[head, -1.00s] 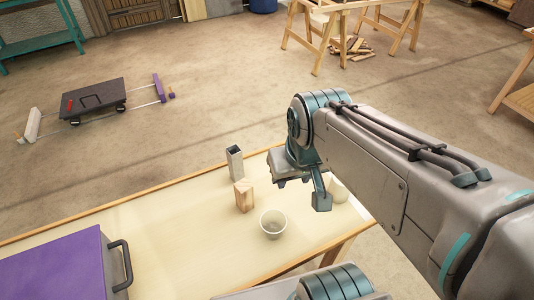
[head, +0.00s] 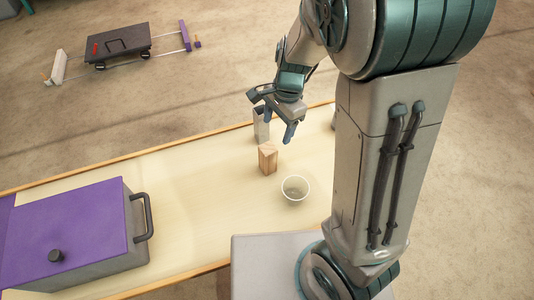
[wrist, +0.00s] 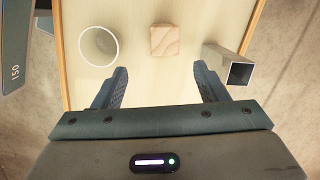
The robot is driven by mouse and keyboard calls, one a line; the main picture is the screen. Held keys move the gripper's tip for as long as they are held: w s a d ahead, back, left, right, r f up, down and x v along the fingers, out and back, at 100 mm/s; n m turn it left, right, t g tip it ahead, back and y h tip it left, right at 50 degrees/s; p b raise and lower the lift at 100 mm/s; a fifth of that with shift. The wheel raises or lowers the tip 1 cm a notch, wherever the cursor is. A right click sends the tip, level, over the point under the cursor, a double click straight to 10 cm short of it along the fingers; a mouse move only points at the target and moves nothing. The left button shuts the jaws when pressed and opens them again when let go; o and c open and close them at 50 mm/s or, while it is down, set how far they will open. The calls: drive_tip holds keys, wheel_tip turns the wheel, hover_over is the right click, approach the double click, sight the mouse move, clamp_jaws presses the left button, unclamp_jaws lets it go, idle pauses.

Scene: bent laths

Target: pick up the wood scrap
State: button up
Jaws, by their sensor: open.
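The wood scrap (head: 268,158) is a small light-brown block standing on the pale table. In the wrist view the wood scrap (wrist: 165,40) shows its grained top, ahead of the fingers and roughly midway between them. My gripper (head: 279,122) is open and empty, above the table and behind the block in the head view. In the wrist view both fingers of my gripper (wrist: 163,88) are spread wide, with bare table between them. The fingers do not appear to touch the block.
A white cup (head: 295,188) stands right of the block, and a grey square tube (head: 261,124) stands behind it. A purple-lidded box (head: 75,235) with a dark handle takes up the table's left end. The table (head: 190,190) is clear between the box and block.

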sight(271, 147)
drive_tip(key=shift+w+a+f+m, duration=0.15)
drive_tip(key=shift+f+m, duration=0.05)
drive_tip(key=shift+f, duration=0.2)
drive_tip(key=shift+w+a+f+m, duration=0.1)
drive_tip(key=shift+a+f+m, duration=0.1)
drive_tip(key=shift+f, duration=0.2)
drive_tip(key=f, duration=0.7)
drive_tip(key=shift+s+a+f+b, duration=0.15)
drive_tip(key=shift+s+a+b, duration=0.1)
drive_tip(key=shift+a+b, duration=0.15)
drive_tip(key=shift+s+a+f, duration=0.1)
drive_tip(key=shift+a+f, duration=0.1)
drive_tip(key=shift+f, duration=0.8)
drive_tip(key=shift+s+a+f, duration=0.1)
drive_tip(key=shift+a+f, duration=0.1)
drive_tip(key=shift+f, duration=0.85)
drive_tip(key=shift+s+a+f, duration=0.1)
drive_tip(key=shift+a+f, duration=0.1)
drive_tip(key=shift+f, duration=0.8)
drive_tip(key=c, duration=1.1)
